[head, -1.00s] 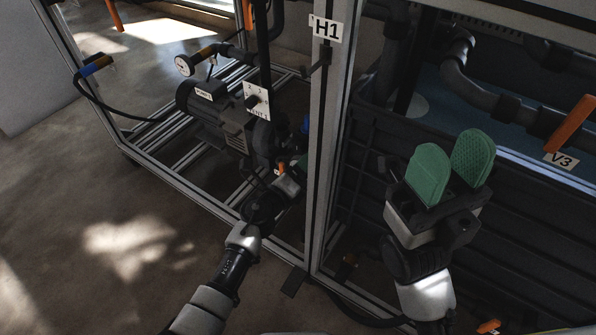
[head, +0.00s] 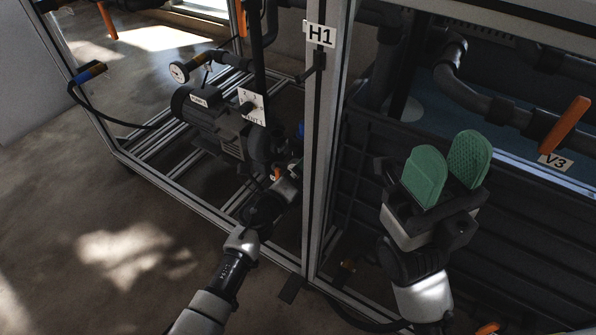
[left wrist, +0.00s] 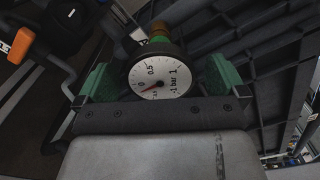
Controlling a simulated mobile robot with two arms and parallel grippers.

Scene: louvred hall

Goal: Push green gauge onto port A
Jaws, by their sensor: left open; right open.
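In the left wrist view a round white dial gauge (left wrist: 160,80) sits between the pads of my left gripper (left wrist: 160,75). Behind it is a fitting with a brass ring and a green band (left wrist: 159,38). The left gripper is open, with a gap between each green pad and the gauge. In the head view this gripper is small and dark beside the frame post, and its fingers are hard to make out. My right gripper (head: 446,171) is open and empty at the right, green pads up.
A frame post labelled H1 (head: 319,34) stands right of my left gripper. A pump motor (head: 215,118) and another dial gauge (head: 179,72) are inside the frame. An orange handle (head: 566,124) by label V3 and a dark ribbed panel (head: 520,215) are near my right gripper. Open floor lies left.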

